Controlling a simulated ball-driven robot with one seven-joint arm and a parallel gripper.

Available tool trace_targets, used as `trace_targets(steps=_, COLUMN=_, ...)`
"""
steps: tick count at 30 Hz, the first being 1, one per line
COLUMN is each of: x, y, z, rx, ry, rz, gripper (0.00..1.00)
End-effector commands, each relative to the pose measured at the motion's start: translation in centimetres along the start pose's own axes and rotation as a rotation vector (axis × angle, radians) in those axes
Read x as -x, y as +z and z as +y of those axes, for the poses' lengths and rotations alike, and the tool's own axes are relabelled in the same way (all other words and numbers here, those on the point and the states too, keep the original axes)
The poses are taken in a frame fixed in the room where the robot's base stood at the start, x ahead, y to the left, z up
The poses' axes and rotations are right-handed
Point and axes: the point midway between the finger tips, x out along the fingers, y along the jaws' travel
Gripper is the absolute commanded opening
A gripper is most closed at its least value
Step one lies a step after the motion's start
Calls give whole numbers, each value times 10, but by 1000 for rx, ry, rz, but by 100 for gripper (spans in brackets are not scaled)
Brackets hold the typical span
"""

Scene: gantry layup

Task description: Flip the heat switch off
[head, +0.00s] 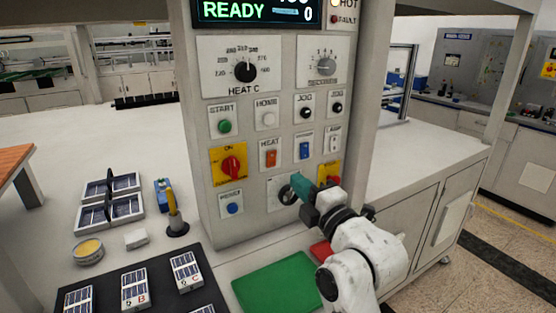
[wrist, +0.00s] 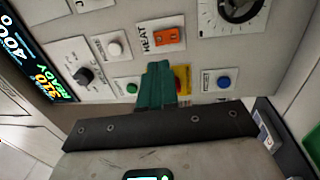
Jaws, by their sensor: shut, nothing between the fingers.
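The heat switch (head: 270,158) is an orange rocker on a white plate labelled HEAT, on the front of the grey control panel. It also shows in the wrist view (wrist: 169,37), just above the fingertips in the picture. Which way the rocker is tipped is too small to tell. My gripper (head: 298,182) has teal fingers, shut and empty, in front of the panel, below and right of the heat switch in the head view. The fingers show in the wrist view too (wrist: 158,68). They partly cover the red and yellow rotary switch there; I see no contact with the heat switch.
A blue rocker (head: 304,151) sits right of the heat switch, a red and yellow rotary switch (head: 231,166) to its left. A dial (head: 286,194) lies below, partly behind my gripper. A green mat (head: 275,287) and black tray (head: 205,291) lie on the bench.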

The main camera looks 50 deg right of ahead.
Motion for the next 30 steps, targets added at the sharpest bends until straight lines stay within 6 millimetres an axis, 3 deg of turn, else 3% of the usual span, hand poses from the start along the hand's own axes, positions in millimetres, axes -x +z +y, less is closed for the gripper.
trace_targets(steps=9, x=-63, y=0, z=3, rx=-2, ry=-1, rz=0, gripper=0)
trace_targets(steps=15, x=-88, y=0, z=2, rx=-1, ry=-1, rz=1, gripper=0)
trace_targets(steps=30, x=-97, y=0, z=0, rx=-1, ry=-1, rz=0, gripper=0)
